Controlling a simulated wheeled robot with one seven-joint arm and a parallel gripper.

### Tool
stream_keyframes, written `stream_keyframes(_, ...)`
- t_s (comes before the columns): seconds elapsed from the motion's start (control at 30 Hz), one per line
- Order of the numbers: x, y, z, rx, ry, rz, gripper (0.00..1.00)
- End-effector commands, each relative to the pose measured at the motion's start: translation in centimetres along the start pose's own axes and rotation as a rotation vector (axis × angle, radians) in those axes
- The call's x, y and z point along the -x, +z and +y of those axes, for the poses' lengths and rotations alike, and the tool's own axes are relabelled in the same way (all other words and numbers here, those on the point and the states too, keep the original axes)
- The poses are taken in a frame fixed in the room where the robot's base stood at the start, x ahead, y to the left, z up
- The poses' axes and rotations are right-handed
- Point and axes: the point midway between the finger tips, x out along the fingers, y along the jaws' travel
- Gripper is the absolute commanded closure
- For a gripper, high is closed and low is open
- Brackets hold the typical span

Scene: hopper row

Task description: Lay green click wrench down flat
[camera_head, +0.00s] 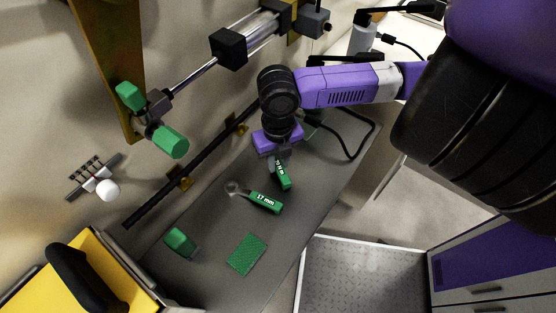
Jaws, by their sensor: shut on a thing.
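My gripper (279,163) points down over the grey bench and is shut on a green-handled wrench (284,178) with a white label that I cannot fully read. Its green handle sticks out below the jaws; the rest is hidden by the gripper. I cannot tell whether it touches the bench. A second green wrench (265,201), marked 17 mm, lies on the bench just below in the picture, its grey ring head to the left.
The grey bench (215,273) also bears a green block (179,241) and a flat green pad (246,254). A dark rail (205,154) runs along the wall side. A yellow case (105,270) stands at lower left. Bare bench lies around the 17 mm wrench.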

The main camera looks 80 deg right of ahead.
Motion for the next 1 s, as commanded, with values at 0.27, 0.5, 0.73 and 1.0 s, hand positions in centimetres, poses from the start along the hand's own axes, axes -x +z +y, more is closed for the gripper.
stream_keyframes(0.27,-0.91,0.03,-0.02,0.001,0.000,-0.001,1.00)
stream_keyframes(0.5,-0.75,0.02,0.00,0.000,0.000,0.000,0.72)
stream_keyframes(0.73,-0.75,0.01,0.00,0.000,0.000,0.000,0.52)
stream_keyframes(1.0,-0.14,0.07,-0.03,0.001,0.000,-0.002,0.52)
